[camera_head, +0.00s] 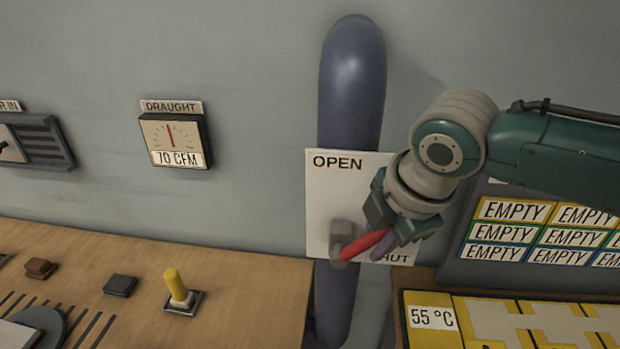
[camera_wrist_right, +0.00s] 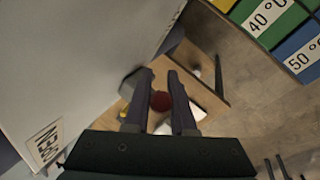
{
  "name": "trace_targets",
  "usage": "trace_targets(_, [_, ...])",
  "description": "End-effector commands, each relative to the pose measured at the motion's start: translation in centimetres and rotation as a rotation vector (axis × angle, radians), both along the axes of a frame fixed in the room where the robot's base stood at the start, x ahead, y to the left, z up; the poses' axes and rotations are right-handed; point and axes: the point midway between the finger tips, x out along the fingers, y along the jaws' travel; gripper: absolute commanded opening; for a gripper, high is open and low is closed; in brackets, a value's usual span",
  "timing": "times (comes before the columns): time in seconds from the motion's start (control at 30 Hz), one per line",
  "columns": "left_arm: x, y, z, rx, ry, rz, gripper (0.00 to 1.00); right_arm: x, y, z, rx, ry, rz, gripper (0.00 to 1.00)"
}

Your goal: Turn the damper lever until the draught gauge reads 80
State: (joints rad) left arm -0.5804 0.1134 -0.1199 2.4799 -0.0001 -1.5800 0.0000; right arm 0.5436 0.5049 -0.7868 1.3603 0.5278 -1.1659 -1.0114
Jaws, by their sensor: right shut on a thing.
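The draught gauge (camera_head: 173,141) hangs on the wall left of centre, and its display reads 70 CFM with a red needle near upright. The damper lever (camera_head: 361,245) has a red grip and a grey hub on a white plate (camera_head: 326,190). The plate is marked OPEN at upper left and SHUT at lower right, the latter partly covered. My right gripper (camera_head: 378,240) is shut on the lever's red grip, hiding part of it. In the right wrist view the round red grip (camera_wrist_right: 160,101) shows between the two fingers. My left gripper is not in view.
A dark blue pipe (camera_head: 352,75) runs vertically behind the plate. A wooden bench (camera_head: 245,285) at lower left carries a yellow-handled switch (camera_head: 178,288) and dark buttons. A rack of EMPTY labels (camera_head: 512,211) and a yellow 55 °C panel (camera_head: 432,318) stand close at right.

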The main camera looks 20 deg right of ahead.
Motion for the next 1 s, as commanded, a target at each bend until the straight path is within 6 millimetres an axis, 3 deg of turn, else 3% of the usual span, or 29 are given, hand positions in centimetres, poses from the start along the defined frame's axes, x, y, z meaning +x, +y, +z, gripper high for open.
trace_targets(0.7, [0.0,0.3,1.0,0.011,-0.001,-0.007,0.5,0.2,0.5,0.5,-0.106,0.053,0.0,0.0])
trace_targets(0.73, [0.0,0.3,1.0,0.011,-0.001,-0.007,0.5,0.2,0.5,0.5,-0.106,0.053,0.0,0.27])
trace_targets(1.0, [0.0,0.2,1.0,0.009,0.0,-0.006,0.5,0.2,0.4,0.5,-0.106,0.052,0.0,0.53])
